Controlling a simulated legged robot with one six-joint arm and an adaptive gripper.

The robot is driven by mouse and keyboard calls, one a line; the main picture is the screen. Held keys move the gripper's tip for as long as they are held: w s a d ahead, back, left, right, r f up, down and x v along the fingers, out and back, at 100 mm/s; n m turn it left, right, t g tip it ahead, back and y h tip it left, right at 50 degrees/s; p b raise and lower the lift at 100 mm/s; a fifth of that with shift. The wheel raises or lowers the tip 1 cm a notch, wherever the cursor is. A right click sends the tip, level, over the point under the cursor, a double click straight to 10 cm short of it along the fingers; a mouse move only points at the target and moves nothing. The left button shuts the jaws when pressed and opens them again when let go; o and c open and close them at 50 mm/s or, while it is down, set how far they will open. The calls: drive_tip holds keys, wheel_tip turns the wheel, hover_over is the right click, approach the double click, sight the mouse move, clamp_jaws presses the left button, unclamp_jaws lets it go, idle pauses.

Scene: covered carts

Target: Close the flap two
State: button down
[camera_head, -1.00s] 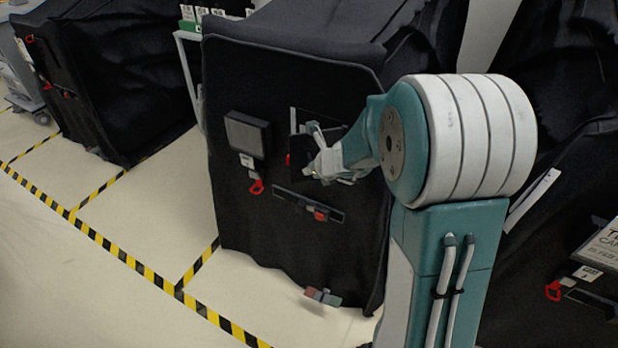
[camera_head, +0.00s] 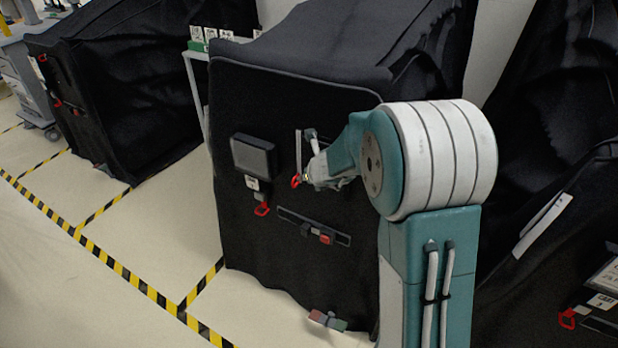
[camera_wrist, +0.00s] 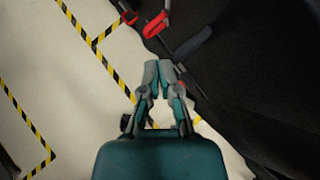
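The black covered cart (camera_head: 300,100) stands in the middle of the head view. On its front, a dark square flap (camera_head: 253,157) at the left stands slightly off the cover, with a tag and red loop (camera_head: 262,209) below. To its right, a second spot has a pale upright edge strip (camera_head: 298,152) and a red loop (camera_head: 295,181), largely hidden by my arm. I cannot tell which is flap two. My gripper (camera_head: 306,178) is beside this second spot. In the wrist view, my gripper (camera_wrist: 159,66) has its fingertips together, with nothing seen between them.
A dark slot strip with a red tab (camera_head: 325,238) is lower on the cart front. Other covered carts stand left (camera_head: 120,90) and right (camera_head: 560,110). Yellow-black tape (camera_head: 145,290) marks the clear floor. The wrist view shows red parts (camera_wrist: 157,24) near the cover.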

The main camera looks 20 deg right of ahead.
drive_tip(key=shift+w+a, duration=0.1)
drive_tip(key=shift+a, duration=0.2)
drive_tip(key=shift+d, duration=0.15)
drive_tip(key=shift+w+d, duration=0.1)
drive_tip(key=shift+d, duration=0.45)
